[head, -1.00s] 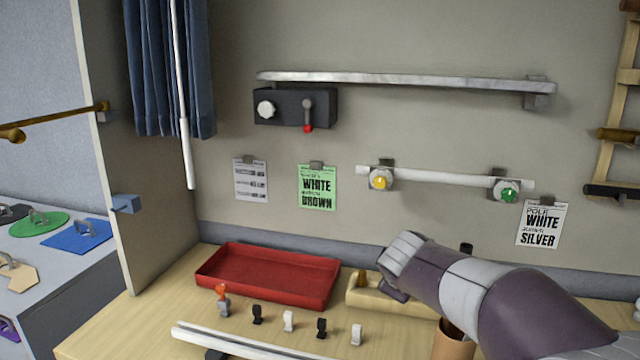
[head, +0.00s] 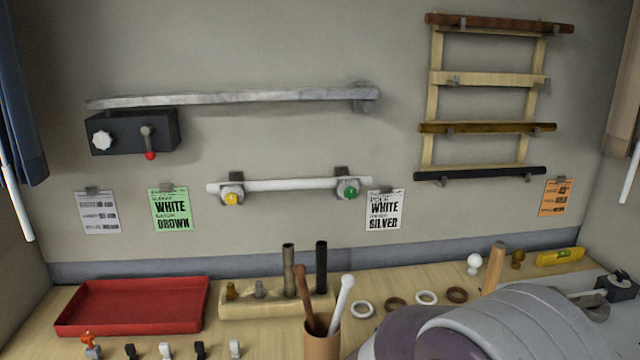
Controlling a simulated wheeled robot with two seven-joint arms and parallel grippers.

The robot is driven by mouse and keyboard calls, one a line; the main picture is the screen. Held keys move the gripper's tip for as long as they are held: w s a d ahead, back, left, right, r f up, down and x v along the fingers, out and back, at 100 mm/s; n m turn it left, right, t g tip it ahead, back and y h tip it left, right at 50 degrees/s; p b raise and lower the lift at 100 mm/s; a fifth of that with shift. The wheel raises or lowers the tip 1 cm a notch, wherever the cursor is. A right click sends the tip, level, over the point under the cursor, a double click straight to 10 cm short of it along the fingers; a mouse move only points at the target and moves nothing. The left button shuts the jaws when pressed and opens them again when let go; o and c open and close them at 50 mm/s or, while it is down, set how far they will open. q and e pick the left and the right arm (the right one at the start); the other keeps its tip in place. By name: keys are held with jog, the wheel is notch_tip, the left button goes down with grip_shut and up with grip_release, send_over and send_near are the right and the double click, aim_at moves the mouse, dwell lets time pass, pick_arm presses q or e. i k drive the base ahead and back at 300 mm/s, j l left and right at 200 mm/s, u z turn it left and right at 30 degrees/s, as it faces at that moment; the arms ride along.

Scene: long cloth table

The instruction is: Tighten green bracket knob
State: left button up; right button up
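The green bracket knob (head: 348,192) is on the right wall bracket (head: 342,174), near the right end of a white pole (head: 292,185). A yellow knob (head: 231,199) is on the left bracket at the pole's other end. The white pole lies across both brackets. Nothing touches the green knob, and I cannot tell how tight it is. One of my arms fills the bottom right, well below the knob. I make out no gripper fingers of either arm.
A white-and-silver card (head: 385,210) hangs right of the green knob. Below stand a cup (head: 321,342) with two rods, a wooden holder (head: 240,308) with upright pieces, and a red tray (head: 88,308). A rack of poles (head: 484,79) hangs at right.

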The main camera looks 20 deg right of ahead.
aim_at(349, 193)
jog(key=l+z, duration=0.5)
jog(key=z, duration=0.25)
